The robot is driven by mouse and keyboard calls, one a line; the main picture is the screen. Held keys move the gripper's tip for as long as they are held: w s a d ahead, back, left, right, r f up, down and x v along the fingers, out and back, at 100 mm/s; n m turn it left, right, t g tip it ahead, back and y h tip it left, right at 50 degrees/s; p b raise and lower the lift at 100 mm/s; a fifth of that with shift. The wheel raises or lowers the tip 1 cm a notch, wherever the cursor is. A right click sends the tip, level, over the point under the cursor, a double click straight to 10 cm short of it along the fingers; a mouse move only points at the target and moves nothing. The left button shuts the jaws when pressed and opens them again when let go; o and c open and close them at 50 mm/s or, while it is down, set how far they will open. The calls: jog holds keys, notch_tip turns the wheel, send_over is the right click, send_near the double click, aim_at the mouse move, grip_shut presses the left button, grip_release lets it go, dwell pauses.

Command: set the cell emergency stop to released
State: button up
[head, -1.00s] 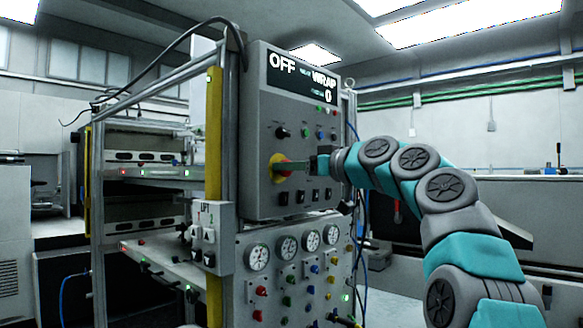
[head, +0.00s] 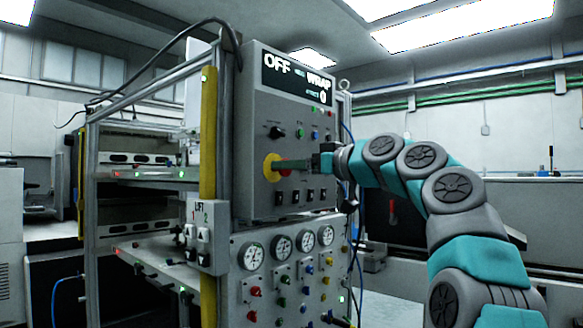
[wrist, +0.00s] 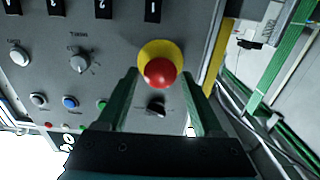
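The emergency stop is a red mushroom button (wrist: 160,72) on a round yellow base (wrist: 158,50), mounted on the grey control panel. In the head view its yellow base (head: 267,169) shows at the panel's left side, with the red part mostly hidden by my fingers. My gripper (wrist: 157,82) is open, its two green fingers on either side of the button in the wrist view, with gaps showing. In the head view my gripper (head: 292,164) reaches in from the right, fingers pointing at the panel. Whether the button is pressed in or out I cannot tell.
The panel display (head: 298,78) reads OFF, WRAP and 0. A black selector knob (head: 277,132), small coloured buttons and black rocker switches sit around the stop. Gauges (head: 253,256) are below. A yellow post (head: 208,130) and a LIFT box (head: 199,236) stand to the left.

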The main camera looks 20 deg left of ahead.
jog(key=shift+o, duration=0.7)
jog(key=shift+d, duration=0.1)
jog(key=b+v, duration=0.2)
jog(key=v, duration=0.5)
jog(key=shift+s+d+b, duration=0.15)
jog(key=shift+d+b, duration=0.1)
jog(key=shift+b, duration=0.05)
jog(key=s+d+f+m+g+h, duration=0.1)
jog(key=s+d+f+m+h, duration=0.25)
jog(key=f, duration=0.75)
jog(key=s+d+f+m+g+h, duration=0.1)
jog(key=s+d+f+m+h, duration=0.2)
jog(key=f, duration=0.8)
jog(key=s+d+f+m+g+h, duration=0.1)
jog(key=s+d+f+h, duration=0.3)
jog(key=f, duration=0.6)
jog(key=s+d+f+m+g+h, duration=0.2)
jog(key=s+d+f+m+h, duration=0.1)
jog(key=s+d+f, duration=0.6)
jog(key=s+d+f+m+g+h, duration=0.3)
jog(key=s+d+f, duration=0.7)
jog(key=s+f, duration=0.7)
jog(key=s, duration=0.3)
jog(key=shift+s+g, duration=0.3)
jog(key=shift+s, duration=0.05)
